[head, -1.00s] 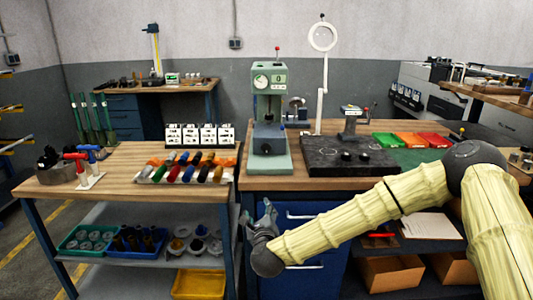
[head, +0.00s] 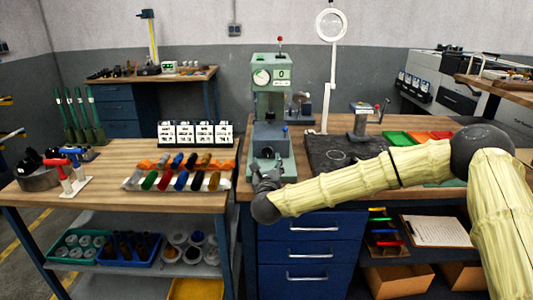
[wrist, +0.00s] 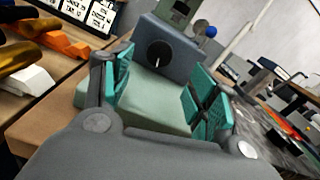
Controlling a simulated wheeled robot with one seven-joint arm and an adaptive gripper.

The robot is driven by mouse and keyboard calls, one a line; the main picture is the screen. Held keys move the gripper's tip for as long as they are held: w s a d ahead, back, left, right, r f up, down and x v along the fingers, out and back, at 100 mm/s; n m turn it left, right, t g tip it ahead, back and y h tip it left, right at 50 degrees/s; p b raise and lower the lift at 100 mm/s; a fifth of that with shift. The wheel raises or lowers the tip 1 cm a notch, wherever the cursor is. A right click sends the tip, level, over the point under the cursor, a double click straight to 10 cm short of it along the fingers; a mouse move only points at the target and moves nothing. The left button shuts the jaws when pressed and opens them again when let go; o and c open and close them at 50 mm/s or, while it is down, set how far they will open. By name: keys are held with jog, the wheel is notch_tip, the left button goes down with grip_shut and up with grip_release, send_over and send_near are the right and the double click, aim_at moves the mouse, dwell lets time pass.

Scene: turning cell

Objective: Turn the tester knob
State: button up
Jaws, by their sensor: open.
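The tester (head: 271,100) is a pale green bench machine with a dial and a small display, standing at the left end of the right-hand bench. Its knob (wrist: 159,54) shows in the wrist view as a round black disc with a white mark, on the dark grey block above the green base. My gripper (wrist: 157,90) is open, with teal pads on both fingers. The knob lies beyond and between the fingertips, apart from them. In the head view my gripper (head: 266,177) is in front of the tester base and hides part of it.
A dark stone plate (head: 325,152) lies right of the tester, with a magnifier lamp (head: 328,70) behind it. A rack of coloured handles (head: 182,176) and label cards (head: 196,134) stand on the left bench. Blue drawers (head: 312,248) are below my arm.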

aim_at(267, 153)
jog(key=w+p, duration=0.1)
jog(key=w, duration=0.6)
jog(key=shift+w, duration=0.15)
jog(key=shift+f, duration=0.1)
jog(key=shift+c, duration=0.2)
jog(key=c, duration=1)
